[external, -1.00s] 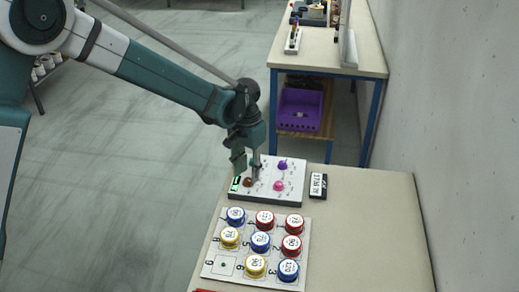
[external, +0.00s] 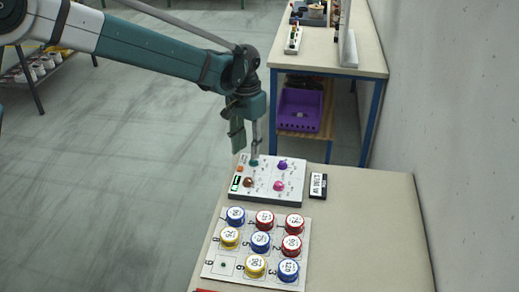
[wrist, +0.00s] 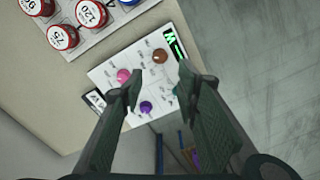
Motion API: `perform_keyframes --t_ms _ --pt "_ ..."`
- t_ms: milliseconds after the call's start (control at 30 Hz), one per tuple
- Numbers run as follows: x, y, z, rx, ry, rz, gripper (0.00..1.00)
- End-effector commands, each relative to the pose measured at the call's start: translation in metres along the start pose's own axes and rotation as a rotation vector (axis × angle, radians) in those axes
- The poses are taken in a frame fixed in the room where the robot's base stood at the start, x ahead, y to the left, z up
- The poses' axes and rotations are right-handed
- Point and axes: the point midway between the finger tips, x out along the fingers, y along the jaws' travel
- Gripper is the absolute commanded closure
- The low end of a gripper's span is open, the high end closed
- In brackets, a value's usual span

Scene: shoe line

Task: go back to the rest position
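My gripper (external: 246,143) hangs above the far edge of a white button panel (external: 266,194) in the external view. In the wrist view my gripper (wrist: 160,75) has its two fingers apart with nothing between them, and the panel lies below. The panel carries a brown knob (external: 248,182), a pink knob (external: 279,186), a purple knob (external: 283,165) and a teal knob (external: 254,163). A small green display (external: 236,183) is at its left edge. My arm reaches in from the upper left.
A numbered board (external: 224,263) with several red, blue and yellow round pieces lies in front of the panel; square 9 is bare. A small black-and-white device (external: 318,186) lies right of the panel. A second table (external: 350,62) with a purple crate (external: 300,110) stands behind.

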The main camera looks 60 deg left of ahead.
Motion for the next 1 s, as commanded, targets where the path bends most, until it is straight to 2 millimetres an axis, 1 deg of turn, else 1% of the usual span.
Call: perform_keyframes --t_ms 367,567,767,1000 --pt "-0.001 0.000 0.001 0.000 0.001 0.000 0.68" --pt "-0.010 0.004 0.007 0.005 0.011 0.000 0.68" --pt "-0.032 0.015 0.025 0.018 0.039 0.000 0.68" --pt "-0.066 0.030 0.058 0.037 0.086 0.001 0.68"
